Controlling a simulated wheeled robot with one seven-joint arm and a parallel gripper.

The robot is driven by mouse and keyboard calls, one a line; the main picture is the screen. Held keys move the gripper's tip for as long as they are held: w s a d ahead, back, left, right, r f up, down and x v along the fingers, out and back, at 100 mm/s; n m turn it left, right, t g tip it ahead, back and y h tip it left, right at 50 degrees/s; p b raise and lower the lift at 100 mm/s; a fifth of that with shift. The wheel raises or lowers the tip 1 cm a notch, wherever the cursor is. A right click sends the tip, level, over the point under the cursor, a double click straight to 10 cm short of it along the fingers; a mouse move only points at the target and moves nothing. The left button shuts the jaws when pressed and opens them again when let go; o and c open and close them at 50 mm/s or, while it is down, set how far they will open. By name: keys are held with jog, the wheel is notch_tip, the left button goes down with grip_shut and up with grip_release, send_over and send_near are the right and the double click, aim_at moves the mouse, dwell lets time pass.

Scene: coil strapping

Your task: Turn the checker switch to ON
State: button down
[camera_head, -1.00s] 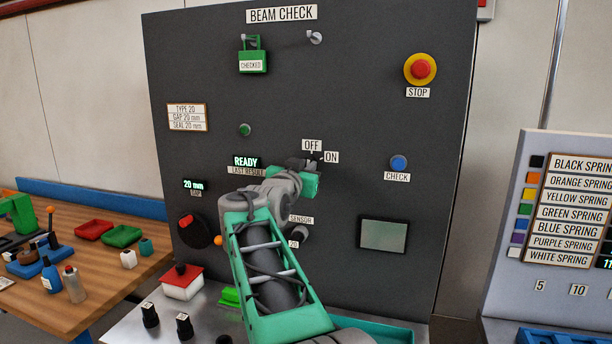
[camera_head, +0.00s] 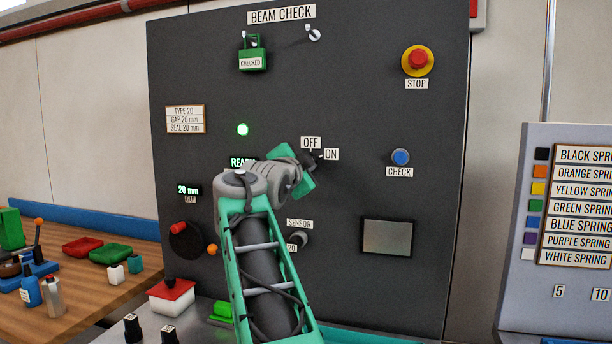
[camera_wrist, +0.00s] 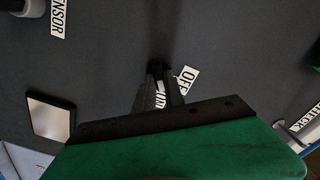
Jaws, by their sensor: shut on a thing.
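The checker switch (camera_wrist: 157,66) is a small dark knob on the dark grey BEAM CHECK panel (camera_head: 350,90). Its OFF label (camera_head: 311,143) is above it and its ON label (camera_head: 331,154) is to its right. My gripper (camera_head: 312,160) is at the switch, its jaws turned at a slant. In the wrist view my fingers (camera_wrist: 164,82) reach to the knob and are shut on it. The fingers hide most of the knob, so its exact pointing is hard to see. A green lamp (camera_head: 243,129) on the panel is lit.
A red STOP button (camera_head: 418,59) and a blue CHECK button (camera_head: 400,157) are to the right. A SENSOR knob (camera_head: 298,239) is below the switch. A READY display (camera_head: 242,162) is partly hidden by my arm. A wooden table (camera_head: 100,285) with small trays stands at left.

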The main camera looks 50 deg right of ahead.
jog(key=shift+f+m+b, duration=0.1)
jog(key=shift+m+b, duration=0.25)
jog(key=shift+m, duration=0.15)
jog(key=c, duration=1.4)
grip_release()
jog(key=shift+c, duration=0.2)
jog(key=b+v, duration=0.1)
jog(key=v, duration=0.6)
jog(key=shift+s+a, duration=0.2)
jog(key=shift+a, duration=0.15)
